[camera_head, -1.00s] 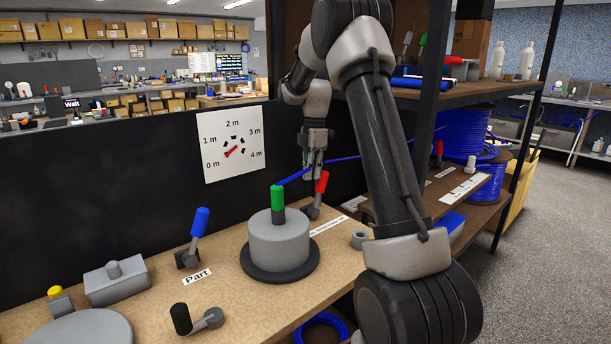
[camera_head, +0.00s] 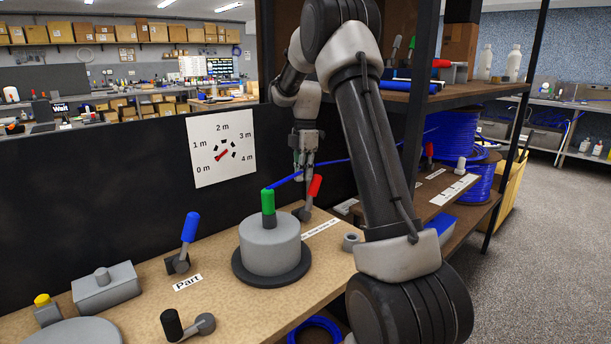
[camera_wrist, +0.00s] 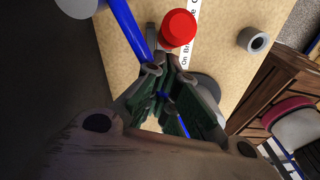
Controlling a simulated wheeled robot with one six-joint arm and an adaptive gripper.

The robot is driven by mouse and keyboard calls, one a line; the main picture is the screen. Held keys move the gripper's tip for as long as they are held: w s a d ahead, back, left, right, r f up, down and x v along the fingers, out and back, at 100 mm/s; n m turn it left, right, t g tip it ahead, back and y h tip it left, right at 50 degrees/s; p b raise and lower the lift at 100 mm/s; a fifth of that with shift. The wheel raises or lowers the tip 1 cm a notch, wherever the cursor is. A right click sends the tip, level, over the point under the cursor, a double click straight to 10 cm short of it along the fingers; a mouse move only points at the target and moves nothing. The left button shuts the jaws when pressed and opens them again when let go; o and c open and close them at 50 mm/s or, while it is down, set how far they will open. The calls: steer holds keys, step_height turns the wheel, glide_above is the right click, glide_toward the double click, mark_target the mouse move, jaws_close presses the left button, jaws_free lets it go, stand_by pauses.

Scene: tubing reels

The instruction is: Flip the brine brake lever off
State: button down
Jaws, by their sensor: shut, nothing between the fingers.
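A lever with a red handle (camera_head: 315,186) stands at the back of the bench beside a white label strip (camera_head: 320,228). In the wrist view its red cap (camera_wrist: 178,28) is close ahead of my fingertips, and part of the label by it reads "On Br"; the rest is hidden or cut off. In the head view the handle tilts up and slightly right. My gripper (camera_head: 303,178) is shut and empty, just left of the red handle; I cannot tell if they touch. My gripper (camera_wrist: 166,72) also shows in the wrist view, with its fingertips together.
A blue tube (camera_head: 330,164) runs past my gripper from the blue reel (camera_head: 465,140) to a green-topped grey drum (camera_head: 269,248). A blue-handled lever (camera_head: 190,227) and a black-knobbed lever (camera_head: 174,325) stand further left. A dark panel (camera_head: 90,195) with a gauge closes the back.

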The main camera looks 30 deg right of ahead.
step_height(320, 180, up, 11)
steer(key=w+a, duration=0.1)
stand_by(0.3)
steer(key=shift+w+a, duration=0.1)
stand_by(0.3)
